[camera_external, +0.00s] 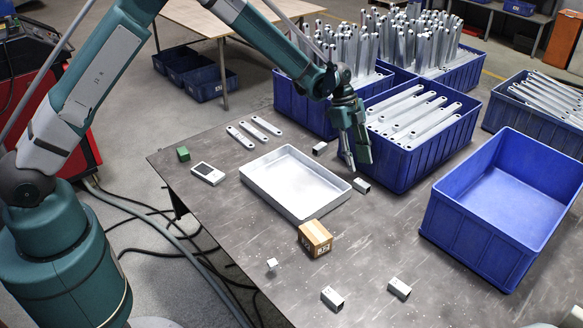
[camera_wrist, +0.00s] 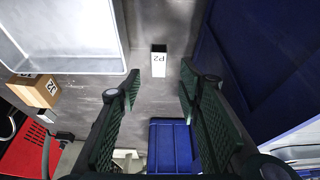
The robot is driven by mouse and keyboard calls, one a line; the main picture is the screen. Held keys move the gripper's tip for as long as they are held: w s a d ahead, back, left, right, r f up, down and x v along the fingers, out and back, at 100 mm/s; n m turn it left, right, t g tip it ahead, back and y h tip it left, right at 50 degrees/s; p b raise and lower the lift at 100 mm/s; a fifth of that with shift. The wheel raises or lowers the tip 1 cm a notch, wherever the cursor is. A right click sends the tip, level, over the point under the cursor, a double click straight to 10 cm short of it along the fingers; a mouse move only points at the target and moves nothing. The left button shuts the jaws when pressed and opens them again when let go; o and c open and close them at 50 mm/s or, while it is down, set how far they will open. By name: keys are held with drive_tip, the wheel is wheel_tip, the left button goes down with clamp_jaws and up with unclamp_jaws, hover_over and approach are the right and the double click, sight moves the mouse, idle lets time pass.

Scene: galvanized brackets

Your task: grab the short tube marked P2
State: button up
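The short tube marked P2 (camera_wrist: 158,60) is a small grey square tube lying on the table, with its white label facing the wrist camera. In the external view it appears to be the tube (camera_external: 361,185) by the right corner of the metal tray, beside the blue crate of long brackets. My gripper (camera_external: 356,166) points down just above and behind it. In the wrist view my gripper (camera_wrist: 160,77) is open, with nothing between its fingers, and the tube shows beyond the fingertips, roughly midway between them.
The metal tray (camera_external: 262,190) lies left of the tube and the blue bracket crate (camera_external: 405,172) close on its right. Other short tubes (camera_external: 320,148) (camera_external: 332,298) (camera_external: 399,288), a cardboard box (camera_external: 315,237) and an empty blue crate (camera_external: 463,218) stand around. The front table is mostly clear.

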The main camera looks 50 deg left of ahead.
sight(362, 183)
drive_tip(key=shift+f, duration=0.1)
drive_tip(key=shift+x, duration=1.2)
drive_tip(key=shift+f, duration=0.1)
drive_tip(key=shift+b+x, duration=0.5)
drive_tip(key=shift+x, duration=2)
drive_tip(key=shift+d, duration=0.1)
drive_tip(key=shift+c, duration=0.3)
drive_tip(key=c, duration=0.9)
